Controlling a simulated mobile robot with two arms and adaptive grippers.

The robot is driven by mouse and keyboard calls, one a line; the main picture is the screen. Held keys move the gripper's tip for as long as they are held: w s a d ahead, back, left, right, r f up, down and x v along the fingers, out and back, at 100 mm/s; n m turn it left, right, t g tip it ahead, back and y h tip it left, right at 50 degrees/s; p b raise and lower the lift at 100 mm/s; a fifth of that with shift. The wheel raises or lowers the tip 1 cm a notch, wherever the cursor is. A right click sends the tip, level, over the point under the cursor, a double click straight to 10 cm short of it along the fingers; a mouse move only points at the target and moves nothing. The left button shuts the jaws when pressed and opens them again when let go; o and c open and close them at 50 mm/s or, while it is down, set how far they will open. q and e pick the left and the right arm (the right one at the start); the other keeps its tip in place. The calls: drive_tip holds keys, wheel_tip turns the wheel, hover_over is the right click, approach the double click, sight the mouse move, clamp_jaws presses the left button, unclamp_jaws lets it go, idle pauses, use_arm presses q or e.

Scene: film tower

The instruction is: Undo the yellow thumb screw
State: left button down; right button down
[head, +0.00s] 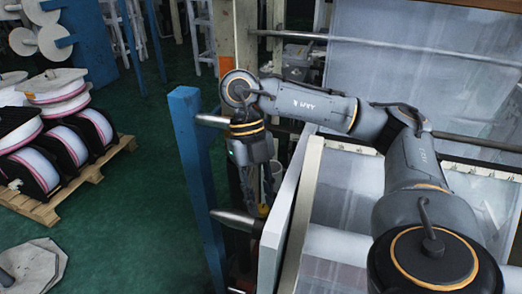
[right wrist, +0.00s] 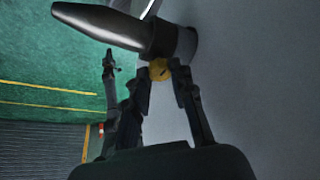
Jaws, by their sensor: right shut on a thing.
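The yellow thumb screw (right wrist: 160,69) sits beside the base of a metal spindle with a pointed tip (right wrist: 112,24), close to a grey panel. My right gripper (right wrist: 162,82) has its fingertips on either side of the screw and is shut on it. In the head view my right gripper (head: 257,205) hangs downward by the edge of the white side panel, with a small bit of the yellow screw (head: 263,211) showing at its fingertips. My left gripper is in neither view.
A blue post (head: 196,180) stands just left of the gripper. A pointed metal spindle (head: 238,221) lies near the fingertips. The white side panel (head: 287,220) is close on the right. Film reels on a pallet (head: 45,212) stand far left, with green floor between.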

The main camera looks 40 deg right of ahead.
drive_tip(key=n+p, duration=0.1)
drive_tip(key=n+h+p, duration=0.1)
drive_tip(key=n, duration=0.1)
drive_tip(key=n+p, duration=0.1)
drive_tip(key=shift+a+r+h+p, duration=0.2)
drive_tip(key=shift+r+h+p, duration=0.05)
drive_tip(key=shift+h+p, duration=0.05)
drive_tip(key=shift+n+h+p, duration=0.4)
drive_tip(key=shift+n+p, duration=0.25)
drive_tip(key=shift+n, duration=0.55)
drive_tip(key=n+h+p, duration=0.1)
drive_tip(key=n, duration=0.1)
drive_tip(key=shift+a+f+n, duration=0.1)
drive_tip(key=shift+a+n, duration=0.05)
drive_tip(key=shift+n, duration=0.15)
drive_tip(key=shift+n+h+p, duration=0.3)
drive_tip(key=shift+n+h, duration=0.1)
drive_tip(key=shift+n, duration=0.6)
drive_tip(key=n, duration=0.1)
drive_tip(key=n+t, duration=0.1)
drive_tip(key=shift+s+a+f+n+h, duration=0.15)
drive_tip(key=shift+n+h, duration=0.15)
drive_tip(key=n+t, duration=0.1)
drive_tip(key=n, duration=0.1)
drive_tip(key=n+h+b, duration=0.1)
drive_tip(key=n, duration=0.1)
drive_tip(key=shift+s+n+t, duration=0.15)
drive_tip(key=shift+n+t, duration=0.15)
drive_tip(key=shift+t, duration=0.1)
